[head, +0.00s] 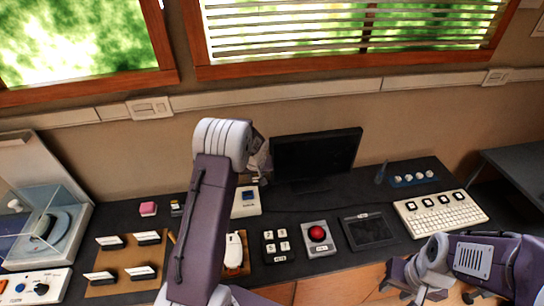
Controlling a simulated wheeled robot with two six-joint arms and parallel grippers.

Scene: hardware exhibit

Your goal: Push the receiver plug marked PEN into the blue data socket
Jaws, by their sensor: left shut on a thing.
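My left gripper (258,160) is mostly hidden behind my own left wrist, in front of the dark monitor's left side. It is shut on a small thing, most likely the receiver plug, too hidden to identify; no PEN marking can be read. Below it on the desk is a pale box (246,207) with a small blue mark. It may be the one with the blue data socket, but the socket itself cannot be made out. My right gripper (425,285) is low at the right, by the desk's front edge, away from these things; its jaw opening is unclear.
A monitor (315,158) stands at the back. A red trackball (317,234), a black tablet (368,230) and a white keyboard (440,214) lie to the right.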

